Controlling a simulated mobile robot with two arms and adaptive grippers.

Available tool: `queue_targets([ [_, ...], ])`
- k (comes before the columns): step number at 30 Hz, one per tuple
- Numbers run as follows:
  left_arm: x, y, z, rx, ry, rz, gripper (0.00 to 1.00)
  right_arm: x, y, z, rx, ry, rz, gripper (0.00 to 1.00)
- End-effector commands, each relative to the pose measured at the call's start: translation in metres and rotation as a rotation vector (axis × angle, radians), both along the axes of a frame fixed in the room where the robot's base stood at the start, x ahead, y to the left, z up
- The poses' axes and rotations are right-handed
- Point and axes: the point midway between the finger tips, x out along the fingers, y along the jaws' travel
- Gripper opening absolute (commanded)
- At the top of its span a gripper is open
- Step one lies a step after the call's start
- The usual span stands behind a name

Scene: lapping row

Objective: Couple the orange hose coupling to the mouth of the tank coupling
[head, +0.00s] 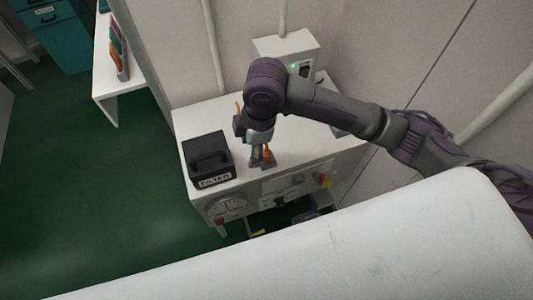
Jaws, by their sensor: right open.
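My right gripper (262,160) points down over the white cabinet top, in the middle of the head view. It is open. A small orange piece (268,154), perhaps the orange hose coupling, shows right at its fingers; I cannot tell whether it touches them or stands between them. Another thin orange bit (238,107) shows behind my right wrist, mostly hidden by it. I cannot make out the tank coupling or its mouth; my arm covers part of the cabinet top. My left gripper is not in view.
A black box marked FILTER (208,160) stands left of the gripper on the white cabinet (235,193), whose front has a gauge (228,208). A grey-white box with a green light (286,48) is on the wall behind. A large white surface (330,250) fills the foreground.

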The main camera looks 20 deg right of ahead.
Motion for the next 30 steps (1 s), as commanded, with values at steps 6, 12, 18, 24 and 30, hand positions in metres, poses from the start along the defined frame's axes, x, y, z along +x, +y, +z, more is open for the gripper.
queue_targets([
  [6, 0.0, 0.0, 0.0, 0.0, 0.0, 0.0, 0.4, 0.028, -0.042, 0.026, -0.14, 0.037, 0.075, 0.58],
  [12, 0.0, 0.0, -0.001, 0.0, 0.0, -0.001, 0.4, 0.031, -0.05, 0.013, -0.162, 0.055, 0.086, 0.58],
  [18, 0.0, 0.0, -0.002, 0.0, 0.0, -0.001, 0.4, 0.031, -0.049, -0.027, -0.161, 0.054, 0.085, 0.58],
  [24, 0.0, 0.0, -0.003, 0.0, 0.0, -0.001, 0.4, 0.032, -0.049, -0.052, -0.16, 0.051, 0.086, 0.58],
  [30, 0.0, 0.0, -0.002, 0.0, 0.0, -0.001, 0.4, 0.033, -0.049, -0.067, -0.159, 0.052, 0.084, 0.58],
])
